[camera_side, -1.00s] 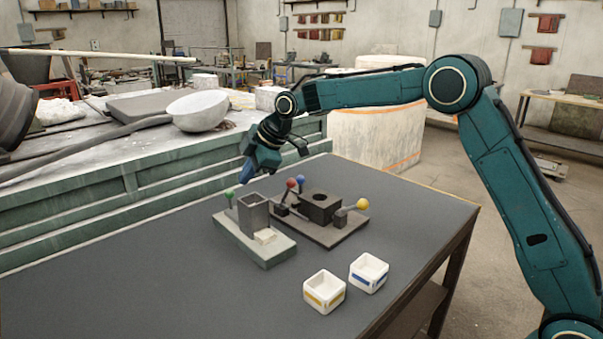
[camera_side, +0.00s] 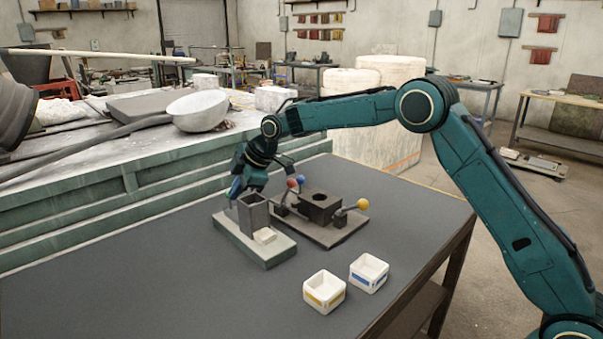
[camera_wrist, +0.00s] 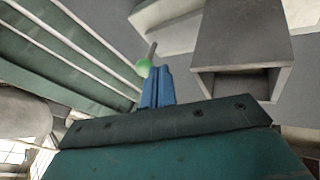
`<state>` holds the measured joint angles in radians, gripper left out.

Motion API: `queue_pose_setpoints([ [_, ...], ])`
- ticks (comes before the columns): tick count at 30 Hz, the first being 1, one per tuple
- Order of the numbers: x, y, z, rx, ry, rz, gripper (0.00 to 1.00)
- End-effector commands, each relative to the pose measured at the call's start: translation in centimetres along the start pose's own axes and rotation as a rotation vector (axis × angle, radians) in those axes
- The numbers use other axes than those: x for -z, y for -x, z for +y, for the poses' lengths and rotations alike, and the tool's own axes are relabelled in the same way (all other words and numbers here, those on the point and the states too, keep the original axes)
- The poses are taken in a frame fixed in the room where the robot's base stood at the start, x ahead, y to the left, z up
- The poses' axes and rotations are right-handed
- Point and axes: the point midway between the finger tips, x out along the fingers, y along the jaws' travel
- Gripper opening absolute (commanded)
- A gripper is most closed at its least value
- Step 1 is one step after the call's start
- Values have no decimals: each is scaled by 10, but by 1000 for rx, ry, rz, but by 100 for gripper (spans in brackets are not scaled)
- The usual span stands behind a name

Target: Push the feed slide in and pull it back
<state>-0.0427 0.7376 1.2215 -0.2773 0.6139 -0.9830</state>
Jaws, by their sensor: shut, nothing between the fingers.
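The feeder stands on a green base plate (camera_side: 268,254) with a grey upright hopper (camera_side: 254,214); the hopper also shows in the wrist view (camera_wrist: 240,35). A pale block (camera_side: 265,236) sits on the base in front of the hopper. The feed slide's green knob (camera_wrist: 144,67) and a thin rod (camera_wrist: 152,49) show in the wrist view. My gripper (camera_side: 235,194) is shut and empty behind the hopper. Its blue fingertips (camera_wrist: 158,70) are right beside the green knob; I cannot tell if they touch. In the side view the knob is hidden behind my gripper.
A dark station with a holed block (camera_side: 320,206) stands right of the feeder, with red (camera_side: 292,183), blue and yellow (camera_side: 362,204) knobs. Two white bins, yellow-marked (camera_side: 324,290) and blue-marked (camera_side: 369,273), stand at the front. The left front table is clear.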

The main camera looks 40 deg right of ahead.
Motion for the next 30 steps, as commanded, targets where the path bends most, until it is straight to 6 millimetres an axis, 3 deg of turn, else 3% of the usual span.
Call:
queue_pose_setpoints([
  [12,1,-12,19,-2,-3,0,0],
  [30,-1,-11,20,0,-6,-5,0],
])
